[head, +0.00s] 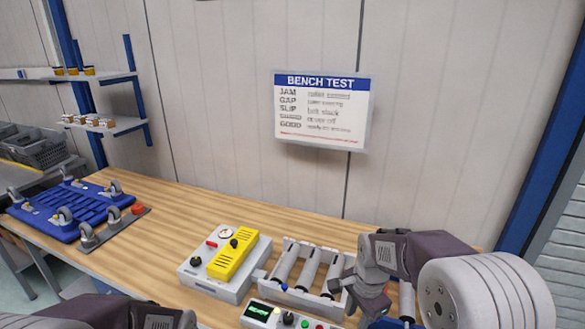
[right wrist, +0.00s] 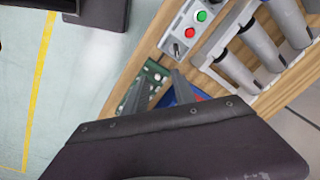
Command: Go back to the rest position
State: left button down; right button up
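My right arm comes in from the right in the head view. Its gripper (head: 358,296) hangs over the right part of the wooden bench (head: 190,205), by the near right corner of a roller unit (head: 303,270). In the right wrist view its two dark fingers (right wrist: 158,86) stand apart, with nothing visible held between them. A green board and a blue and red item show below and behind the fingers. My left arm shows only at the bottom edge of the head view, with part of its wrist (head: 165,318); its fingers are cut off by the frame.
A grey tester with a yellow block (head: 232,255) stands left of the rollers. A control box (head: 262,313) with a green display lies in front. A blue caster plate (head: 65,208) is at the far left. A sign (head: 322,108) hangs behind.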

jog(key=s+d+f+n, duration=0.1)
jog(key=s+f+n, duration=0.3)
jog(key=s+n, duration=0.8)
jog(key=shift+s+d+f+n, duration=0.15)
jog(key=shift+s+n, duration=0.15)
jog(key=shift+s, duration=0.35)
jog(key=shift+s, duration=0.15)
dwell(0.6)
